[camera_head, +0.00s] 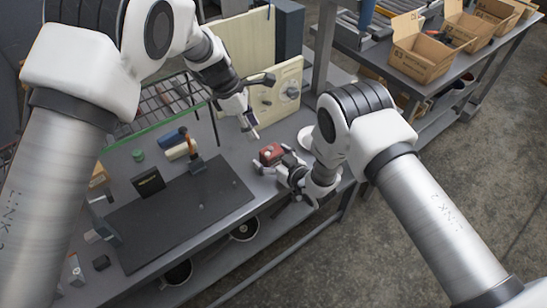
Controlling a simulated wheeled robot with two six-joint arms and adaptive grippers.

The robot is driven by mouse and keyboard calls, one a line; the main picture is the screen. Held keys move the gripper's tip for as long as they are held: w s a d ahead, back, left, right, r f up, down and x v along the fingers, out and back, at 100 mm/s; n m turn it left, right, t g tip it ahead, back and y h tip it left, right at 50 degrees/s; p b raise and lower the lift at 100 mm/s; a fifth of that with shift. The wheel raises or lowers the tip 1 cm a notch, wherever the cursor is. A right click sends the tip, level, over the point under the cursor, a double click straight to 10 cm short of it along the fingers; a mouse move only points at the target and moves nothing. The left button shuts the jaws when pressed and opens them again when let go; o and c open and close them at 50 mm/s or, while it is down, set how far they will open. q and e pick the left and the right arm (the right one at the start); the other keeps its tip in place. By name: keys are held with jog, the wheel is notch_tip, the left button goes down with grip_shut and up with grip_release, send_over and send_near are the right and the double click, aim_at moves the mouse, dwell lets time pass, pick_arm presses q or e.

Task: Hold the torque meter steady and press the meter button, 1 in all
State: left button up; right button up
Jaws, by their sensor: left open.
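A small red device with dark parts (271,153), which looks like the torque meter, sits on the grey workbench near its right edge. Its button cannot be made out at this size. My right gripper (284,168) is low at the bench, right up against the device's near right side. Whether its fingers are closed on the device cannot be told. My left gripper (250,127) points down above the bench, just behind and left of the red device, apart from it. It is open, with nothing seen between its fingers.
A dark mat (185,215) covers the bench's front left, with a black box (148,182) at its back edge. A beige panel with a dial (278,97) stands behind the grippers. A white round plate (305,138) lies to the right. Cardboard boxes (420,58) stand on another bench.

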jog(key=c, duration=1.3)
pick_arm(q)
grip_shut()
pick_arm(e)
jog(key=shift+c, duration=0.2)
